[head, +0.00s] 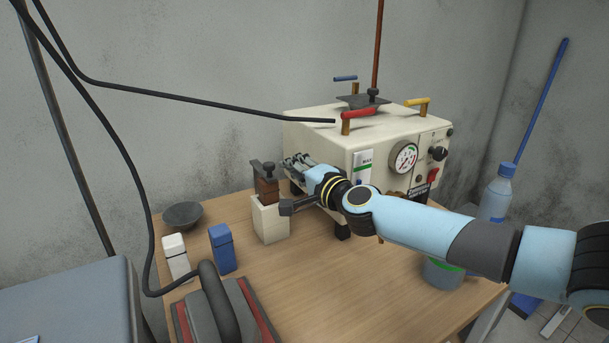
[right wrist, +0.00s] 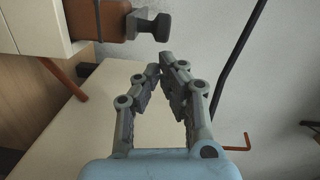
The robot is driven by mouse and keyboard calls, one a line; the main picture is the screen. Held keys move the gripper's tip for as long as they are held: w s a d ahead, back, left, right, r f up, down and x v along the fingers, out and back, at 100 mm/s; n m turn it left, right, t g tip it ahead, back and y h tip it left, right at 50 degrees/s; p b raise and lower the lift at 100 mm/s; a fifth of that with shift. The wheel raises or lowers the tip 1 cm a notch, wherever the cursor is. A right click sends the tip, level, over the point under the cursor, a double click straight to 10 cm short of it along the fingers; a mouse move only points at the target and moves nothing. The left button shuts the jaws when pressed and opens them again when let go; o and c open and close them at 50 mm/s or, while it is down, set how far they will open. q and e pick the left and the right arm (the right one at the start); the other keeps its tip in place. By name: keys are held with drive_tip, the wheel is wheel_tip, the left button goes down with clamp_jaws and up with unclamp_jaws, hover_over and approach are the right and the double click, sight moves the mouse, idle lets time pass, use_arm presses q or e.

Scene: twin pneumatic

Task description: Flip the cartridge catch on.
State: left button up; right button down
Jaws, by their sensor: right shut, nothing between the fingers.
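A white block (head: 269,218) stands on the table left of the cream machine, with a brown block (head: 267,187) on top. A dark catch-like piece (head: 262,169) caps the brown block. In the right wrist view the brown block (right wrist: 92,16) lies sideways and a dark knob (right wrist: 152,26) sticks out from its end. My right gripper (head: 289,162) is just right of the dark piece, between it and the machine. Its fingertips (right wrist: 162,66) are together, empty and apart from the knob. I cannot tell the catch's position. My left gripper is out of view.
The cream machine (head: 325,150) carries a gauge (head: 403,157), a red handle (head: 359,114) and a yellow handle (head: 418,102). A blue block (head: 222,250), a white block with a dark band (head: 175,257) and a bowl (head: 182,214) stand left. The front middle table (head: 320,290) is clear.

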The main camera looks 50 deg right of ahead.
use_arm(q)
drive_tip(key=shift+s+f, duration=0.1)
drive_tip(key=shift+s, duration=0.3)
use_arm(e)
drive_tip(key=shift+w+d, duration=0.1)
drive_tip(key=shift+w, duration=0.4)
